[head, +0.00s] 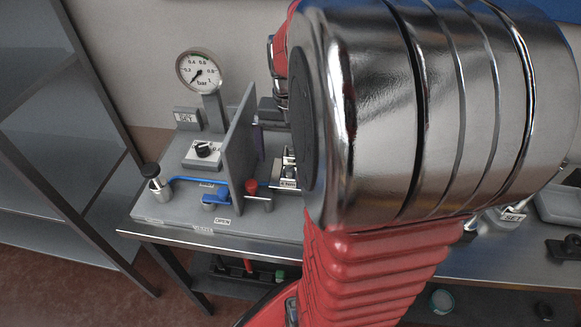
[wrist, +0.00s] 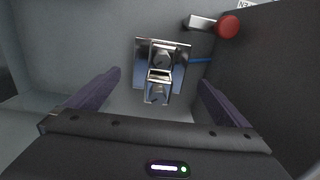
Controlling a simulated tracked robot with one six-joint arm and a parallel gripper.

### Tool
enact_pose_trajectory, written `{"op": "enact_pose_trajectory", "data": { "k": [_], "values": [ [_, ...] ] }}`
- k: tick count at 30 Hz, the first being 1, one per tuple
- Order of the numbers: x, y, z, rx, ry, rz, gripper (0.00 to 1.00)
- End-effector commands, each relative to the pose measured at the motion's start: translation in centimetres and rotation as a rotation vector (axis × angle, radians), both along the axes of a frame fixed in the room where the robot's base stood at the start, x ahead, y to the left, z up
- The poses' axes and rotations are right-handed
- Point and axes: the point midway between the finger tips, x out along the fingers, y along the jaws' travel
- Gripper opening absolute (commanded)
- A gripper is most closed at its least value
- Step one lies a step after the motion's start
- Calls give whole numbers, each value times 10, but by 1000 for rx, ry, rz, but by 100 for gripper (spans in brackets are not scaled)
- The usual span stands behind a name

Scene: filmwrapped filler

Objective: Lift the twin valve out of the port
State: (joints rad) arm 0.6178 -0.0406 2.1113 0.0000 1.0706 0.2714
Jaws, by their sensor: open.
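A shiny metal fitting, which looks like the twin valve (wrist: 160,57), sits on a square metal plate (wrist: 178,82) in the wrist view. In the head view the metal fitting (head: 289,160) is partly hidden behind my arm. My gripper (wrist: 160,80) is open, with one purple finger to the left of the fitting and one to the right. Both fingers are apart from it, and nothing is between them but the view of the fitting. How far the fingertips are above it is hard to tell. The port itself is not clearly visible.
A grey upright panel (head: 241,140) stands close to the gripper's side. A red-knobbed lever (wrist: 227,27) is near the fitting. A pressure gauge (head: 200,70), a blue lever (head: 214,195) and a black-topped plunger (head: 152,175) are on the panel's left. Metal shelving (head: 60,130) stands at left.

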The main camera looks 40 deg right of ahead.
Motion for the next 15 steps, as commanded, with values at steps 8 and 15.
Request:
{"op": "enact_pose_trajectory", "data": {
  "k": [8, 15],
  "values": [
    [-2, 2, -36, 2, 3, 1, 100],
    [-2, 2, -42, 0, 0, 1, 100]
  ]
}}
